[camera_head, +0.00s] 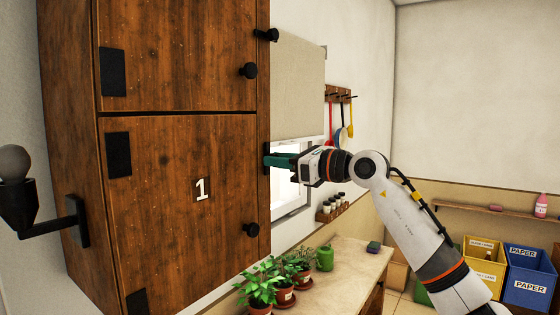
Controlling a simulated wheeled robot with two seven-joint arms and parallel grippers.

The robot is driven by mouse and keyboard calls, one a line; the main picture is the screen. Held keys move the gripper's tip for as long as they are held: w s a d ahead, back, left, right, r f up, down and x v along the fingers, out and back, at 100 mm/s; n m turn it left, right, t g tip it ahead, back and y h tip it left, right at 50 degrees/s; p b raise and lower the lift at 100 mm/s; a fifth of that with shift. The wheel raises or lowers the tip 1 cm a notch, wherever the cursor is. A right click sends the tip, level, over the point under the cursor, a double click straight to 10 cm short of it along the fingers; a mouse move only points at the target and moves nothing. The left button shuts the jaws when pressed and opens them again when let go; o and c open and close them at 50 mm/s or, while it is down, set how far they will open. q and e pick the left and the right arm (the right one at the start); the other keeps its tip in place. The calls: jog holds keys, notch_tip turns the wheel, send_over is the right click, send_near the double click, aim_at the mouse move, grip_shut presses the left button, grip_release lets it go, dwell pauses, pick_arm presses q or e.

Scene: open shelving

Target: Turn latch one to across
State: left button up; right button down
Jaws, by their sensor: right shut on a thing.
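A tall wooden cabinet (160,190) stands at the left, with a door marked with a white 1 (201,190). My right gripper (270,158) is at the right edge of that door, near its upper corner. Its teal fingers are shut on a small dark part at the cabinet's frame, which is the place of latch one. The fingers hide most of the latch, so I cannot tell its angle. The door looks closed, with a round black knob (251,230) at its lower right. My left gripper is not in view.
An upper door with a black knob (249,70) and a black latch (267,35) is above. Potted plants (262,285) stand on a counter (345,262) below my right arm. A wall lamp (22,190) is at the left. Paper bins (527,275) stand far right.

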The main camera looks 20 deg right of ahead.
jog(key=shift+m+t+b, duration=0.5)
jog(key=shift+m+b, duration=1.25)
jog(key=shift+m, duration=7.25)
jog(key=c, duration=1.2)
grip_release()
jog(key=b+v, duration=0.6)
jog(key=v, duration=0.6)
